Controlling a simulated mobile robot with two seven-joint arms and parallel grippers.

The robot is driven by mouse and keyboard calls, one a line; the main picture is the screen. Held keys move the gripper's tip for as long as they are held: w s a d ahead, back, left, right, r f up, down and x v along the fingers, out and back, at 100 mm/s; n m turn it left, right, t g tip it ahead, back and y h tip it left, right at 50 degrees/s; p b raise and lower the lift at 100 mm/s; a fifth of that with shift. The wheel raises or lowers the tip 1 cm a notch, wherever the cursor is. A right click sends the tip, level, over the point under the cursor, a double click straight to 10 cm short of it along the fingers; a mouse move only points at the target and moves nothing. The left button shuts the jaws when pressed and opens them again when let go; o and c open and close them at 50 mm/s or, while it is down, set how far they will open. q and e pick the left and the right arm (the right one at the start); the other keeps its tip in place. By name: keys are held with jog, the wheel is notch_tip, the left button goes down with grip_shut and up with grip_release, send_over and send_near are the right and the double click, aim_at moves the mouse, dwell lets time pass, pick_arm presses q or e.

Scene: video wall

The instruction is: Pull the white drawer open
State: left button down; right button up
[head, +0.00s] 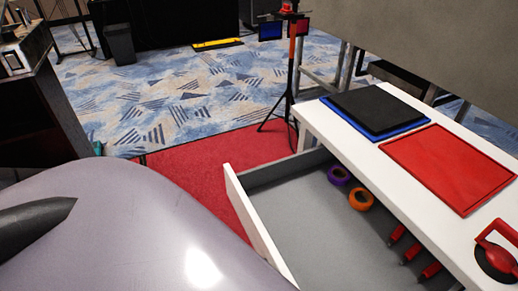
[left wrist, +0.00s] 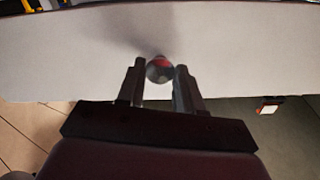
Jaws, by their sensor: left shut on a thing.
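The white drawer (head: 252,222) stands pulled out from under the white table top. Its grey inside is exposed in the head view. In the left wrist view, the white drawer front (left wrist: 70,60) fills the upper part, with a round, shiny knob (left wrist: 159,72) on it. My left gripper (left wrist: 160,78) is shut on the knob, one finger on each side. In the head view the knob and my left gripper are hidden. My right gripper is in neither view.
The drawer holds a purple ring (head: 339,175), an orange ring (head: 361,199) and red-handled tools (head: 397,233). On the table (head: 355,150) lie a black pad (head: 377,108), a red mat (head: 448,167) and a red-and-black tool (head: 497,258). A tripod (head: 291,80) stands behind. Open carpet lies beyond.

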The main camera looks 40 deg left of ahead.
pick_arm(q)
jog(key=shift+s, duration=0.15)
jog(key=c, duration=0.7)
grip_release()
jog(key=shift+c, duration=0.2)
jog(key=v, duration=0.7)
jog(key=shift+a, duration=0.1)
jog(key=shift+s, duration=0.1)
